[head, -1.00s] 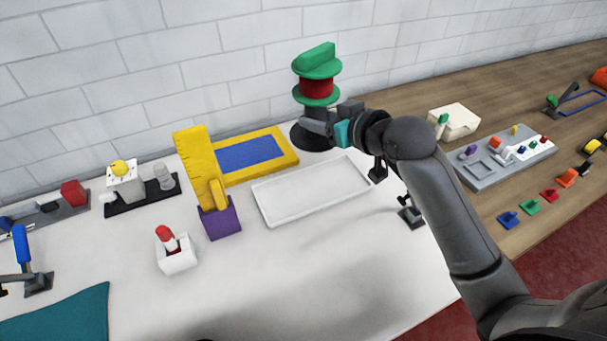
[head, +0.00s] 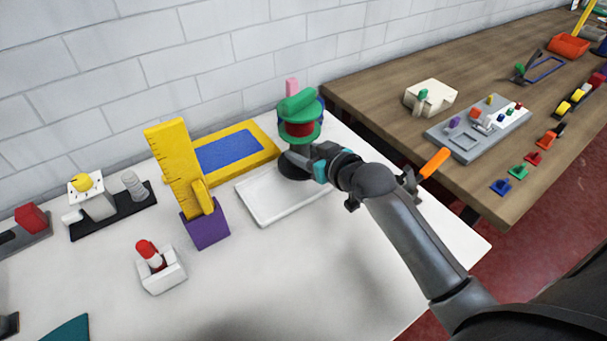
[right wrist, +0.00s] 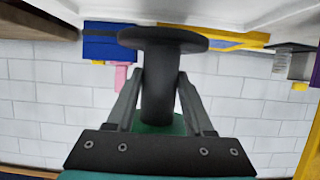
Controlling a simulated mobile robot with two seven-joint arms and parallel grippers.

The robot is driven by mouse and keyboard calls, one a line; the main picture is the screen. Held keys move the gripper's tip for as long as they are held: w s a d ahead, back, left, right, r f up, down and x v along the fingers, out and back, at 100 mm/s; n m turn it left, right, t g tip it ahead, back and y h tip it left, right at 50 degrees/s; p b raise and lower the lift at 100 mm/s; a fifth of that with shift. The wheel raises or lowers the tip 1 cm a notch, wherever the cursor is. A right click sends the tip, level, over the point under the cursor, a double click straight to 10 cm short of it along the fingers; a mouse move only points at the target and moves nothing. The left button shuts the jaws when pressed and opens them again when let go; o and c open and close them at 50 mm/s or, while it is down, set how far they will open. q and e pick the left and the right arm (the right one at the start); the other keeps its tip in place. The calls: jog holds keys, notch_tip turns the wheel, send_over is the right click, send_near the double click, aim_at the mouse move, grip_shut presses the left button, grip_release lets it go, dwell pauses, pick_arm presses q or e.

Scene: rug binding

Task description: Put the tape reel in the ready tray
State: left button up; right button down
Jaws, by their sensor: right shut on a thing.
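The tape reel (head: 299,129) has green flanges, a red band, a green top grip and a black stem on a round black base. My right gripper (head: 297,156) is shut on the black stem, and the reel is upright. In the right wrist view the two fingers (right wrist: 160,90) close on the stem (right wrist: 158,95), with the black base disc beyond them. The white tray (head: 262,217) lies flat on the white table. The base overlaps the tray's back right part in the head view; I cannot tell whether it touches. My left gripper is out of view.
A yellow frame with a blue panel (head: 228,151) lies behind the tray. A yellow ruler in a purple block (head: 206,228) stands left of it. A blue thing with a pink top (head: 292,86) is behind the reel.

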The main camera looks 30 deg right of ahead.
jog(key=shift+f, duration=0.95)
jog(key=shift+w+f+b, duration=0.1)
jog(key=shift+f+b, duration=0.75)
jog(key=shift+f, duration=0.85)
jog(key=shift+f, duration=0.1)
jog(key=shift+c, duration=1.4)
grip_release()
jog(key=shift+f, duration=0.1)
jog(key=shift+r, duration=0.2)
jog(key=p+v, duration=0.3)
jog(key=v, duration=0.9)
